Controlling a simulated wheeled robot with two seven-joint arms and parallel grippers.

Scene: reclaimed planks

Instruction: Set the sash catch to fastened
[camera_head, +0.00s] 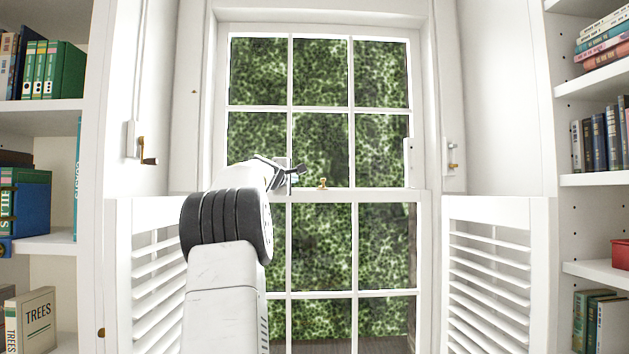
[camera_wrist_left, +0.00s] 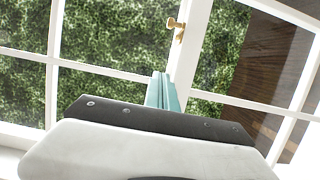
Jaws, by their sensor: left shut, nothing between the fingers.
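The sash catch (camera_head: 323,183) is a small brass fitting on the meeting rail, in the middle of the window. It also shows in the left wrist view (camera_wrist_left: 178,31), upper centre, beyond the fingers. Whether its lever is fastened is too small to tell. My left gripper (camera_head: 299,171) is shut and empty, in front of the window and a little to the left of the catch. Its teal fingers show in the left wrist view (camera_wrist_left: 163,92), apart from the catch in the picture. My right gripper is not in view.
The sash window (camera_head: 422,240) has white glazing bars. Louvred shutters stand at the left (camera_head: 124,270) and right (camera_head: 490,215). Bookshelves (camera_head: 45,104) flank both sides. The space before the right window half is clear.

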